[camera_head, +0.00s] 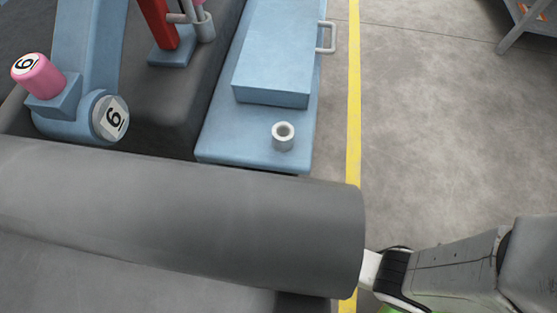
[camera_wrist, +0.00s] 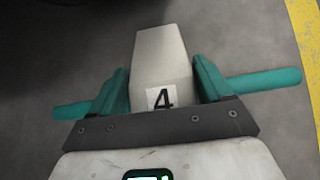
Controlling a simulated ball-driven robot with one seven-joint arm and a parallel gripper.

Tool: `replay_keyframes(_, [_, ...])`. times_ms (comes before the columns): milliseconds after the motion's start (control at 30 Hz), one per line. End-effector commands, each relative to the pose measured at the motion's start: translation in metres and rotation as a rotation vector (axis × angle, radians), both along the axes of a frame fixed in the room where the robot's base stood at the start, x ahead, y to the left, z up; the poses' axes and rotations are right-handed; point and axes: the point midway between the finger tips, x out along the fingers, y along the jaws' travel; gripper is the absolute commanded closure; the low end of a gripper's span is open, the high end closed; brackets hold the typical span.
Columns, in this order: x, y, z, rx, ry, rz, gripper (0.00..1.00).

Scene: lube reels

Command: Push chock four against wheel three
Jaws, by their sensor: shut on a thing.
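Chock four (camera_wrist: 161,48) is a pale grey wedge with a black 4 on a white label, in the wrist view. My gripper (camera_wrist: 163,80) is shut on it, with a teal finger against each side. The chock's narrower end points away from the wrist, above the grey floor. A dark shape (camera_wrist: 70,8) fills the top left of the wrist view, ahead of the chock; I cannot tell whether it is wheel three. No number 3 shows in either view. The gripper and chock are not visible in the head view.
A large dark grey cylinder (camera_head: 180,215) crosses the front of the head view, left of my arm. Behind it are a blue box (camera_head: 275,50) on a blue base and a pink cylinder (camera_head: 42,78) labelled 6. A yellow line (camera_head: 353,90) borders open floor right.

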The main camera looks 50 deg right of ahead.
Motion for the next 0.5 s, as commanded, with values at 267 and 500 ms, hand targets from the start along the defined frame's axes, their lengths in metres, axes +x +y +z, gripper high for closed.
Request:
replay_keyframes(267, [0.008,-0.01,-0.01,0.0,-0.003,-0.001,0.93])
replay_keyframes(500, [0.018,-0.023,-0.01,-0.001,-0.002,-0.001,0.93])
